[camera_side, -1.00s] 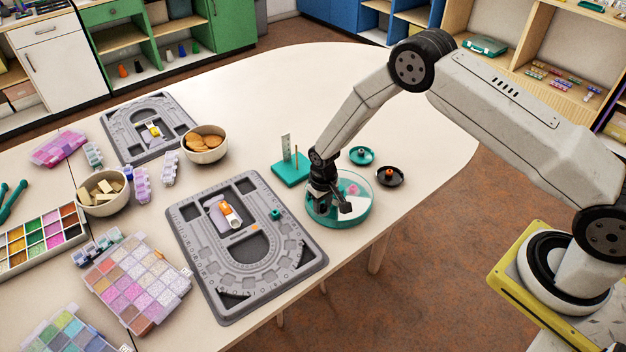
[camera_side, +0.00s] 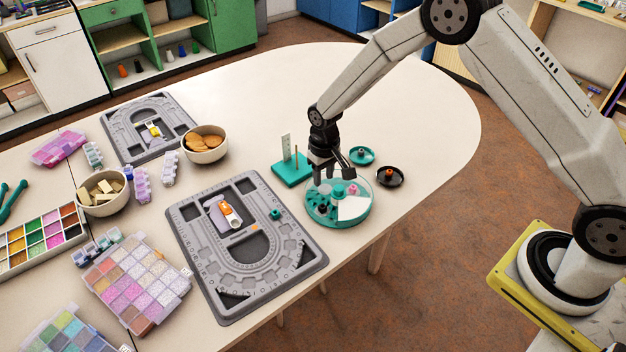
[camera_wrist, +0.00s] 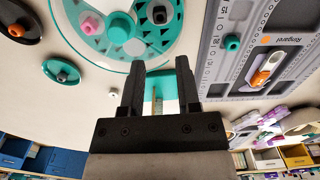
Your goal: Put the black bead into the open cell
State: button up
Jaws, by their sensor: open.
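A round teal tray (camera_side: 366,216) with a pale rim stands on the table near its front edge. A black bead (camera_side: 322,208) sits in its patterned teal part, and it also shows in the wrist view (camera_wrist: 159,15). A pink bead (camera_side: 352,189) sits in another part of the tray, and a pale wedge (camera_side: 353,208) shows at the front right. I cannot tell which cell is the open one. My gripper (camera_side: 334,178) is above the back of the tray, its fingers (camera_wrist: 159,66) apart with nothing between them.
A teal dish (camera_side: 370,159) with a dark bead and a black dish (camera_side: 399,180) with an orange bead stand behind and right of the tray. A teal stand (camera_side: 288,173) with upright parts and a grey bead board (camera_side: 190,240) lie left.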

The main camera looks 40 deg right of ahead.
jog(key=shift+r, duration=0.85)
jog(key=s+d+r+t, duration=0.1)
jog(key=s+d+r, duration=0.1)
jog(key=s+r, duration=0.4)
jog(key=s+d+r+t, duration=0.1)
jog(key=s+d+r, duration=0.2)
jog(key=s+r, duration=0.4)
jog(key=s, duration=0.8)
jog(key=shift+t, duration=0.3)
